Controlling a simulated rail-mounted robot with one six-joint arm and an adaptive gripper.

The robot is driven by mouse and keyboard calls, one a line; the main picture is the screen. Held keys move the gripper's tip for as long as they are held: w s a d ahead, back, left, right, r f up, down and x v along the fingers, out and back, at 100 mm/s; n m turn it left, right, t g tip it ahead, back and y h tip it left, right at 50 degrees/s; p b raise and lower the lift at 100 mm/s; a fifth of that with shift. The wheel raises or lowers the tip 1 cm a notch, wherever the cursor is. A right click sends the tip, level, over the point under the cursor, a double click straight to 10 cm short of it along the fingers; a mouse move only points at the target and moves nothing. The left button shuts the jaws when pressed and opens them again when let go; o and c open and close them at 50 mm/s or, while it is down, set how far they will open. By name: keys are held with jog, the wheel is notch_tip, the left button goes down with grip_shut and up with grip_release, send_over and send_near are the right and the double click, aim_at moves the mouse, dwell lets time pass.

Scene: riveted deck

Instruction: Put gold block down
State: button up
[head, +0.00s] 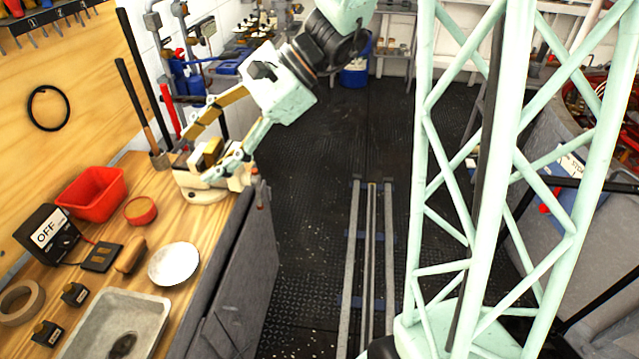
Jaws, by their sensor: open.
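The gold block (212,149) is at the far end of the wooden workbench, between the spread fingers of my gripper (208,166). My gripper is open, with a gap visible beside the block. The fingers hide part of the base, and I cannot tell exactly what the block's underside touches.
On the wooden bench (215,226) are a red bin (92,193), a round red container (140,211), a white plate (174,263) and a metal tray (112,325). Long-handled tools (137,90) lean at the wall behind. The floor to the right is clear around the rail.

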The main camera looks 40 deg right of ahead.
jog(key=s+a+r+n+g+h, duration=0.25)
jog(key=s+n, duration=0.35)
jog(key=s, duration=0.6)
jog(key=s+d+r+n+t+h, duration=0.1)
jog(key=s+d+r+n+h, duration=0.2)
jog(key=s, duration=0.5)
jog(key=s+d+r+n+t+h, duration=0.2)
jog(key=s+d+n, duration=0.4)
jog(key=s, duration=0.3)
jog(key=shift+s+d+r+n+h, duration=0.2)
jog(key=shift+r+n+h, duration=0.6)
jog(key=shift+h, duration=0.55)
jog(key=shift+s+f, duration=0.1)
jog(key=shift+d, duration=0.15)
